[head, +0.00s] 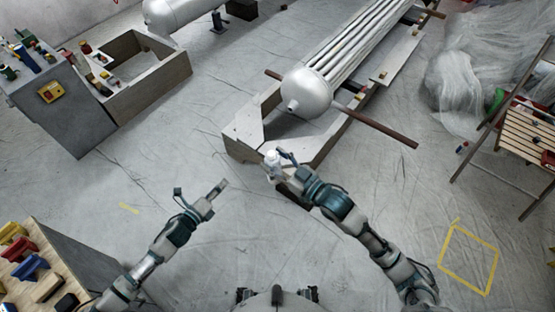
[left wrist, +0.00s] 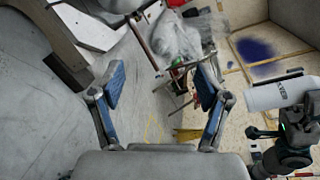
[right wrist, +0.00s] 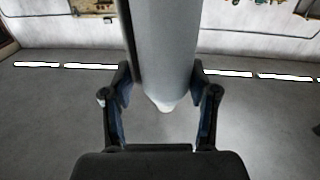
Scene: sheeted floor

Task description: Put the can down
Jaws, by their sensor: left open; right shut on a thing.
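The can (head: 272,158) is white and roughly upright, held in my right gripper (head: 281,169) above the floor, in front of the wooden frame. In the left wrist view the white can (left wrist: 283,94) lies across the right edge with dark fingers around it. In the right wrist view the can (right wrist: 168,50) is a grey cylinder between the two fingers, its lower end narrowing. My left gripper (head: 213,194) is open and empty, to the left of the can. Its spread blue fingers show in the left wrist view (left wrist: 161,85).
A wooden frame (head: 240,145) with a white tank and pipes stands just beyond the can. A yellow taped square (head: 444,262) marks bare floor at right. A table (head: 62,275) with coloured items is at lower left. A slatted wooden rack (head: 520,125) stands at right.

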